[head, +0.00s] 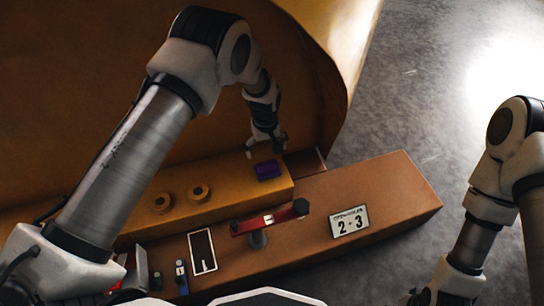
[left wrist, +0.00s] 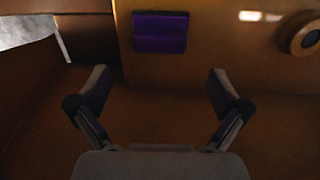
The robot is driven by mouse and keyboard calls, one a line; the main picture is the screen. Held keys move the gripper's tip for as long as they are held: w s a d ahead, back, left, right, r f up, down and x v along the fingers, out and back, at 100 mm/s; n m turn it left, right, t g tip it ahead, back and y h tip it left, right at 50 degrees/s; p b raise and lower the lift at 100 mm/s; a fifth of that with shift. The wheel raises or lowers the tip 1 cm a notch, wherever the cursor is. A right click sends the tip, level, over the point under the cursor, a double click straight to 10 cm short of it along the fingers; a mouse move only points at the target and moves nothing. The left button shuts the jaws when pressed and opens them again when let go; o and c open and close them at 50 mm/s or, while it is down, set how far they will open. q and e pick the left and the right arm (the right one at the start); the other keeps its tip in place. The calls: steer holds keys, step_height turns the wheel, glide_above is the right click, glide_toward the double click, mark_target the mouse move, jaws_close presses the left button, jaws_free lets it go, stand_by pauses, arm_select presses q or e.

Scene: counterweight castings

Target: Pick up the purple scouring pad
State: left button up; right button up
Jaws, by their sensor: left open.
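The purple scouring pad (head: 268,170) lies on the raised brown ledge, near its right end, in the head view. In the left wrist view the purple pad (left wrist: 160,32) shows at the top middle, beyond the fingertips. My left gripper (head: 266,146) is just behind and above the pad in the head view. In the left wrist view its two fingers (left wrist: 158,80) are spread wide with nothing between them, apart from the pad. My right gripper (head: 420,298) is at the bottom edge of the head view, mostly cut off, and its jaw state cannot be made out.
Two round knobs (head: 181,198) stand on the ledge left of the pad. A red bar-shaped lever (head: 270,217) stands in front. A large curved brown wall (head: 110,80) rises behind.

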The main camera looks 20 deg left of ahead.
mark_target(267, 163)
arm_select(q)
steer(key=f+b, duration=0.1)
steer(key=f, duration=0.1)
steer(key=f+b, duration=0.1)
steer(key=f, duration=0.1)
steer(key=f+b, duration=0.1)
steer(key=f, duration=0.2)
steer(key=shift+s+d, duration=0.2)
steer(key=shift+s, duration=0.1)
steer(key=shift+r, duration=0.1)
steer(key=shift+c, duration=0.4)
steer(key=c, duration=1.3)
step_height(267, 163, up, 10)
steer(key=p, duration=0.4)
